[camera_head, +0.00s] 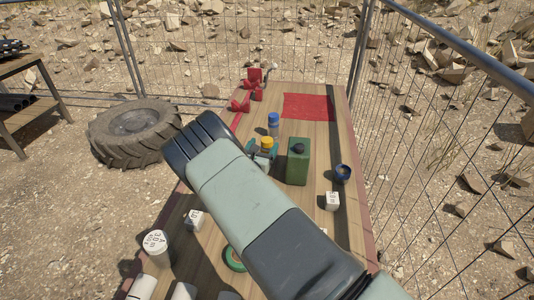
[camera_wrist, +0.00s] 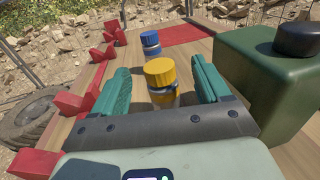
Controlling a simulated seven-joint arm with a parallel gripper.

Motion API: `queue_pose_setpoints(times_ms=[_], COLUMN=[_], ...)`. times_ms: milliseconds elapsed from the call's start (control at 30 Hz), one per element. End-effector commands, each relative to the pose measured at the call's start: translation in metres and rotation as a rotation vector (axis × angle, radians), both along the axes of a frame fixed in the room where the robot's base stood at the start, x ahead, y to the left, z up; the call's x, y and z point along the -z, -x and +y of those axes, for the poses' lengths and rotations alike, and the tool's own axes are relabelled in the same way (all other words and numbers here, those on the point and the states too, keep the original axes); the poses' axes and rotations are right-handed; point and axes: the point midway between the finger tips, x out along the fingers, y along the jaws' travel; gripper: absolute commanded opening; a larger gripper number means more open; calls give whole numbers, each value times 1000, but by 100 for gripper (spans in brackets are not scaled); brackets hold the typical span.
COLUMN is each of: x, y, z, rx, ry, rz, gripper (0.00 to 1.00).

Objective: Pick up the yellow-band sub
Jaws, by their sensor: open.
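A blue-capped sub (camera_wrist: 150,42) stands just behind. A green canister (camera_head: 298,162) with a black cap stands close on the right. White labelled blocks (camera_head: 332,200) and a dark blue cup (camera_head: 342,172) are nearer.

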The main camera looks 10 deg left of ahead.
Motion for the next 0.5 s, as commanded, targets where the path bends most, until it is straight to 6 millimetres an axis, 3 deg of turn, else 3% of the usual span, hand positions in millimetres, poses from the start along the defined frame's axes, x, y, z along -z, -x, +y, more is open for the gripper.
queue_pose_setpoints(times_ms=[167,500], x=[8,11], y=[-10,-50], z=[-2,-6], rx=[2,3], ry=[-1,-2], rz=[-1,-1], gripper=[76,76])
